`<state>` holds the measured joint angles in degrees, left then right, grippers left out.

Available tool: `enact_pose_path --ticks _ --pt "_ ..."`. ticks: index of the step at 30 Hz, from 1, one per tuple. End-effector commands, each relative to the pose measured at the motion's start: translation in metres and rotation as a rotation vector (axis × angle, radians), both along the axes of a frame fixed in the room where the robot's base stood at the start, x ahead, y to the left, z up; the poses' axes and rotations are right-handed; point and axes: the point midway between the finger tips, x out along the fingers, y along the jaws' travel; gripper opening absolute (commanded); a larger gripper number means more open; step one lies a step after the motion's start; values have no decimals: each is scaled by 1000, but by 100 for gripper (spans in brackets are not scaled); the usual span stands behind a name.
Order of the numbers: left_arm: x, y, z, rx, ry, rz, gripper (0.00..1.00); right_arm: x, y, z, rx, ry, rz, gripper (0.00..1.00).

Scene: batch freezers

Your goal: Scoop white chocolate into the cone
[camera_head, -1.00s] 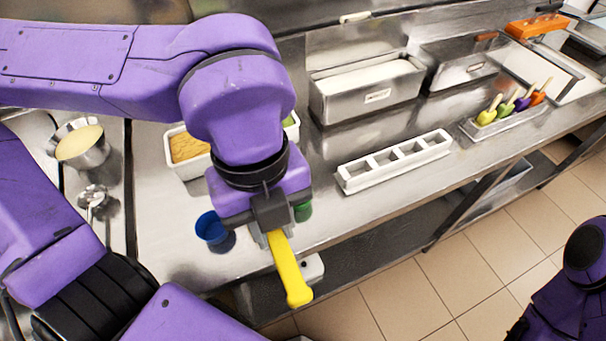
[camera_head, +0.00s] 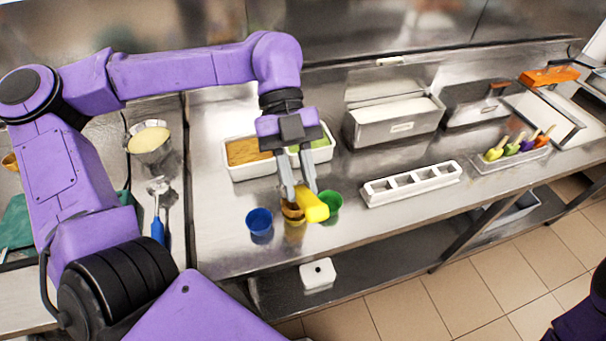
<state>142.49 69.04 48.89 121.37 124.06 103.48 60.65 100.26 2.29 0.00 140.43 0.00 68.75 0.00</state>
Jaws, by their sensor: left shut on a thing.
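An open metal bin (camera_head: 400,128) with white contents stands behind and to the right; this may be the white chocolate. I cannot pick out a cone for certain. My right gripper is out of view.
A white tray (camera_head: 247,172) with brown and green contents sits behind the gripper. A metal pot (camera_head: 150,150) and a blue-handled scoop (camera_head: 158,232) are left.

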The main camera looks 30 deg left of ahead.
Motion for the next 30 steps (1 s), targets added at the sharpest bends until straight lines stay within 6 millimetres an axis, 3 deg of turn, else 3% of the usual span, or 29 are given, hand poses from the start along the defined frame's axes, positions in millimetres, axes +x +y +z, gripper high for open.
enact_pose_path --ticks 1,12,19,30 --pt "3 3 9 -20 22 3 0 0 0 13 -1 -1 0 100" --pt "24 28 17 -220 194 3 0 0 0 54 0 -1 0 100" --pt "35 41 18 -323 278 -1 0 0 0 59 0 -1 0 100" --pt "37 43 18 -345 293 -2 0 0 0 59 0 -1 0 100"
